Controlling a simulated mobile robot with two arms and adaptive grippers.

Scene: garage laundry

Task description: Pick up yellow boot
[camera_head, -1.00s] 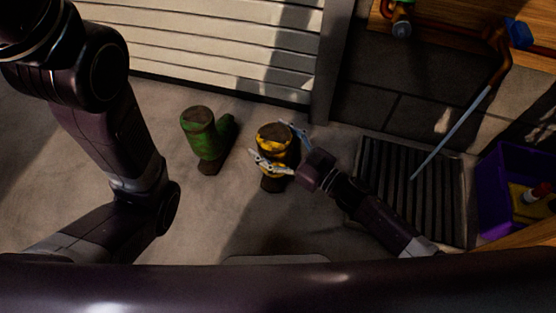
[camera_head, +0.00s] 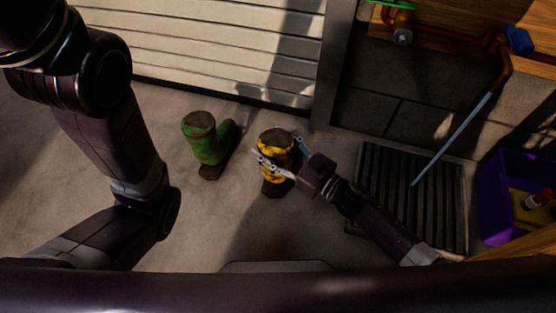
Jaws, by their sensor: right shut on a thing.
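The yellow boot (camera_head: 272,143) stands upright on the concrete floor, with a dark top and a dark sole. My right gripper (camera_head: 277,157) comes from the right and is shut on the boot's shaft, one finger on the near side and one on the far side. The fingers hide part of the shaft. A green boot (camera_head: 205,142) stands to the left of the yellow boot, apart from it. My left arm shows at the left, but its gripper is not in view.
A ribbed dark mat or tray (camera_head: 380,190) lies right of the boots, with a grey pipe (camera_head: 450,138) above it. A purple crate (camera_head: 492,208) with items stands at the far right. A white slatted door (camera_head: 210,45) is behind. Floor left of the green boot is clear.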

